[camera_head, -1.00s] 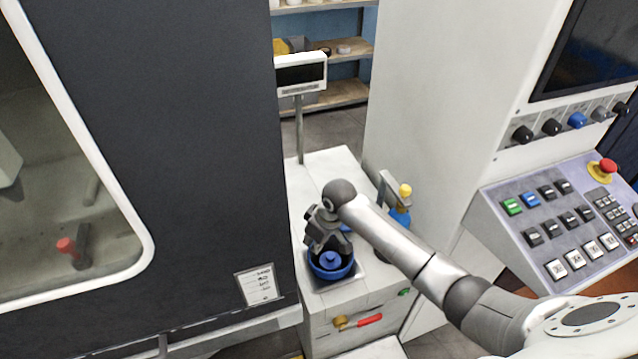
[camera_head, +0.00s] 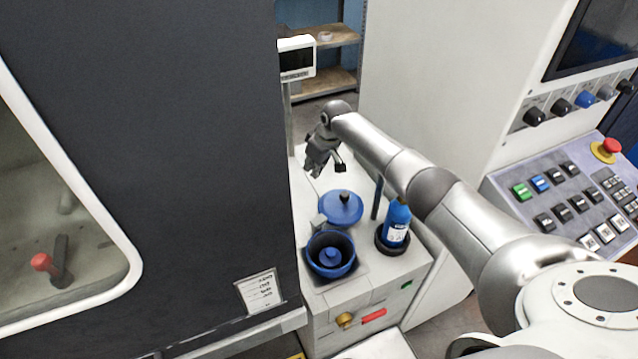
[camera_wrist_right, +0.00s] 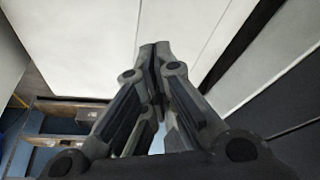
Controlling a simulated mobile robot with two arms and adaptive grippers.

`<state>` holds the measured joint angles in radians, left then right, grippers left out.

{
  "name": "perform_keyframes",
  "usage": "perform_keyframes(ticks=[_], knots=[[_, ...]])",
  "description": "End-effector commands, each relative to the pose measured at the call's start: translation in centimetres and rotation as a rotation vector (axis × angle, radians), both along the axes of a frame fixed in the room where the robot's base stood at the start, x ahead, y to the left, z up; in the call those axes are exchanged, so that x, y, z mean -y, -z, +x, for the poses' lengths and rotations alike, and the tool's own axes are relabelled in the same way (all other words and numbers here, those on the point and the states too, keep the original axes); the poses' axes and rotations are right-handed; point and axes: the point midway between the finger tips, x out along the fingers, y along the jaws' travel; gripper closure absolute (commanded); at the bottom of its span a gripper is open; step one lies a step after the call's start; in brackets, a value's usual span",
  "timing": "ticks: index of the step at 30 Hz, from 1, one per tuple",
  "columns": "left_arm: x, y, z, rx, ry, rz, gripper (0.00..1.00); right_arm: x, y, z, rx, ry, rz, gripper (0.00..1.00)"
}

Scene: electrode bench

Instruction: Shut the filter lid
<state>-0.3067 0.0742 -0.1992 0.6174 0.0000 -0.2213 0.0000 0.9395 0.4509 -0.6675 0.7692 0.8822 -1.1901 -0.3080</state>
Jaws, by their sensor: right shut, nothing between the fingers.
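The blue filter pot (camera_head: 318,266) sits on the white bench (camera_head: 375,285), with its top open and a blue knob-shaped insert inside. The round blue filter lid (camera_head: 340,207), with a small knob at its middle, is open behind the pot. A grey piece between them looks like a hinge, but I cannot be sure. My right gripper (camera_head: 317,172) is above and behind the lid, apart from it, and empty. Its fingertips meet in the right wrist view (camera_wrist_right: 155,50). My left gripper is not in view.
A blue bottle (camera_head: 397,222) stands in a dark holder right of the lid. A display on a post (camera_head: 296,60) rises behind the bench. A dark cabinet (camera_head: 190,130) closes off the left. A button panel (camera_head: 565,200) is at the right.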

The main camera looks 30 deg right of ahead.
Motion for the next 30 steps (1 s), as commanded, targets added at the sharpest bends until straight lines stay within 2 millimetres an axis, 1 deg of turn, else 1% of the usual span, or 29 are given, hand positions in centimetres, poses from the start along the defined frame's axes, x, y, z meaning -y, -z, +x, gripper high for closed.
perform_keyframes(ticks=[1,6,13,15,21,25,30], knots=[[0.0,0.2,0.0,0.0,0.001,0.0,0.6,-0.2,0.7,0.3,0.0,0.001,0.001,1.0],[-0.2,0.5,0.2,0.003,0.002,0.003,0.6,-0.4,2.6,0.9,0.0,0.001,0.001,1.0],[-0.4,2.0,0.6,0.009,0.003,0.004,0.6,-0.7,5.1,1.6,0.0,0.001,0.0,1.0],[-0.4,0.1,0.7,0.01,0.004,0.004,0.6,-0.2,4.3,0.9,-0.001,0.001,-0.002,1.0],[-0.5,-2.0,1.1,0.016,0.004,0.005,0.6,0.4,4.5,-0.9,-0.001,-0.001,-0.002,1.0],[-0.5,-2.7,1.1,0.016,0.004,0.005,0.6,0.7,4.8,-1.7,0.0,-0.001,-0.002,1.0],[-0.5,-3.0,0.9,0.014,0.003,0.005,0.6,0.8,5.0,-2.1,0.002,-0.002,-0.001,1.0]])
